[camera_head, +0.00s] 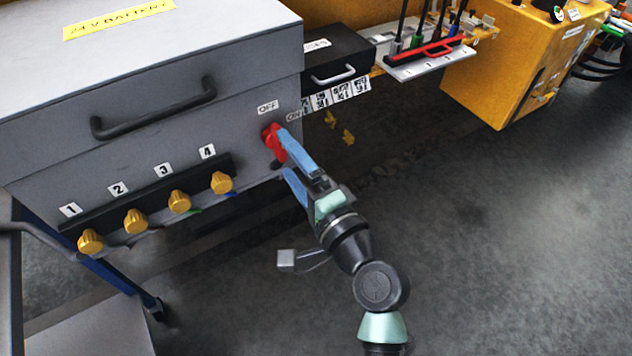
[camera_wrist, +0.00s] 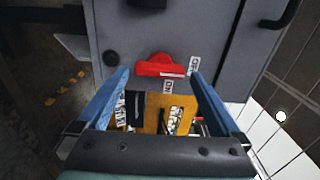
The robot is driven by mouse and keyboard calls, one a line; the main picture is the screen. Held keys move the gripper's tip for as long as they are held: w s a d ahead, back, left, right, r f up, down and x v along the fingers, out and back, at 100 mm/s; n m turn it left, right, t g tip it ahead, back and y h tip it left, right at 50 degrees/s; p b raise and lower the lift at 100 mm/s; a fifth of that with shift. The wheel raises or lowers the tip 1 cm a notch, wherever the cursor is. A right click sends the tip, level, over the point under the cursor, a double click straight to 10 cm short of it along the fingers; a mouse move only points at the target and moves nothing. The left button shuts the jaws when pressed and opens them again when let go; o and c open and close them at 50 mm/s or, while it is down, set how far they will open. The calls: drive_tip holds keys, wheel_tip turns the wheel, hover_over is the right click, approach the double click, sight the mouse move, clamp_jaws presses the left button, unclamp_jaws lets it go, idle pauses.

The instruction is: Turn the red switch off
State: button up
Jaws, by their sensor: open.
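The red switch (camera_head: 271,141) is on the front face of the grey battery box (camera_head: 150,130), near its right edge. In the wrist view the red switch (camera_wrist: 160,66) lies lengthwise, one end towards the OFF label (camera_wrist: 194,65); the ON label (camera_wrist: 168,87) is below it. In the head view the OFF label (camera_head: 267,107) is above the switch and the ON label (camera_head: 294,117) is to its right. My gripper (camera_head: 281,152) is open, its blue fingers on either side of the switch. In the wrist view my gripper (camera_wrist: 159,76) shows a gap beside the switch; contact is unclear.
Several yellow knobs (camera_head: 179,202) stick out along the box's lower front. A black handle (camera_head: 155,108) is above them. A black case (camera_head: 340,55), a tool rack (camera_head: 430,60) and a yellow cabinet (camera_head: 515,65) stand to the right. The floor (camera_head: 500,230) at right is clear.

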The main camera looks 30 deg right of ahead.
drive_tip(key=s+b, duration=0.1)
drive_tip(key=s, duration=0.8)
drive_tip(key=shift+s+d, duration=0.15)
drive_tip(key=shift+s, duration=0.25)
drive_tip(key=w+a+r+n+t, duration=0.1)
drive_tip(key=w+a+r+n, duration=0.25)
drive_tip(key=r, duration=0.45)
drive_tip(key=w+a+r+n+t+y, duration=0.1)
drive_tip(key=w+a+r+n+t, duration=0.15)
drive_tip(key=r+n, duration=0.45)
drive_tip(key=w+a+r+n+t, duration=0.1)
drive_tip(key=w+a+r+n, duration=0.2)
drive_tip(key=r, duration=0.7)
drive_tip(key=s+a+r+n+t+p, duration=0.1)
drive_tip(key=r+p, duration=0.3)
drive_tip(key=r, duration=0.6)
drive_tip(key=s+a+r+n+t+h+p, duration=0.1)
drive_tip(key=s+a+r+p, duration=0.3)
drive_tip(key=r, duration=0.6)
drive_tip(key=s+a+r+n+t+p, duration=0.2)
drive_tip(key=s+r+t+p, duration=0.1)
drive_tip(key=r, duration=0.7)
drive_tip(key=shift+a+r+h+p, duration=0.2)
drive_tip(key=shift+r+h+p, duration=0.1)
drive_tip(key=shift+p, duration=0.45)
